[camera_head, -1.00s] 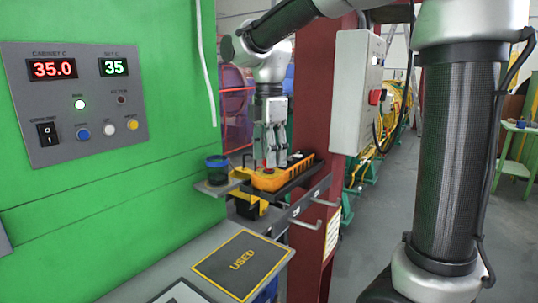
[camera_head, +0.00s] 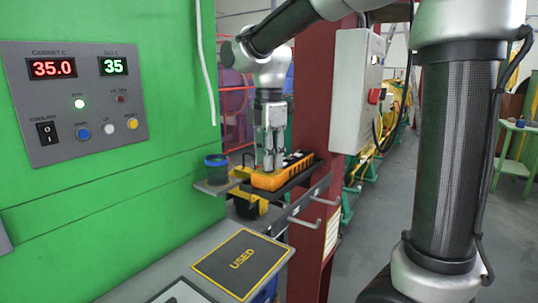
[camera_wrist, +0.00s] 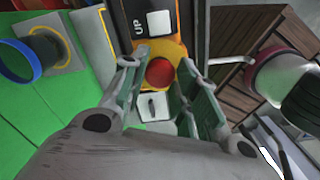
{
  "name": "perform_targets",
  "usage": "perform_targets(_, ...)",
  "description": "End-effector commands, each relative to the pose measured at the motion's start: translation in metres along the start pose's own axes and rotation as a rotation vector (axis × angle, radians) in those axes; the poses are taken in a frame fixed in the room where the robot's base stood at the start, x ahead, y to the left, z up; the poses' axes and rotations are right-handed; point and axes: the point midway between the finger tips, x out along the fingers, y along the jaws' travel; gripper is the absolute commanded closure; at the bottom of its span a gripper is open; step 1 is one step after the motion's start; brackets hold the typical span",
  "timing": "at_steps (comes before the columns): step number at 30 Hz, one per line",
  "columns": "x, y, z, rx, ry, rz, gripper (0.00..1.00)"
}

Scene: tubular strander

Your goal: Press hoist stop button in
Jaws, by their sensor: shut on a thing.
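The hoist pendant is a long orange-yellow box (camera_head: 269,180) with a black button face. It lies in a dark holder beside the red post. In the wrist view its red stop button (camera_wrist: 160,73) lies below a white UP button (camera_wrist: 159,23) and above a small switch on a white plate (camera_wrist: 154,107). My gripper (camera_head: 268,167) points down at the pendant. The fingers hide the button in the head view. I cannot tell how far in it sits.
A blue-rimmed cup (camera_head: 217,168) stands on a small shelf left of the pendant. A green cabinet with a control panel (camera_head: 76,100) is at left. The red post (camera_head: 313,225) carries a grey box (camera_head: 356,90) and hooks. A bench with a USED mat (camera_head: 243,264) is in front.

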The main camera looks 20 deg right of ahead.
Motion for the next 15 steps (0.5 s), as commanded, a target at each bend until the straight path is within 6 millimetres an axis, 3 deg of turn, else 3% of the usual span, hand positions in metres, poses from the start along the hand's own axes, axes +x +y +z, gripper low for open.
perform_targets(2, 0.0019, -0.0005, 0.0002, 0.001, -0.001, -0.004, 1.00)
perform_targets(3, 0.0020, -0.0005, 0.0003, 0.001, -0.001, -0.004, 0.67)
perform_targets(6, 0.0018, -0.0004, 0.0003, 0.001, -0.001, -0.004, 0.49)
perform_targets(15, 0.0010, -0.0003, 0.0002, 0.000, 0.000, -0.003, 0.47)
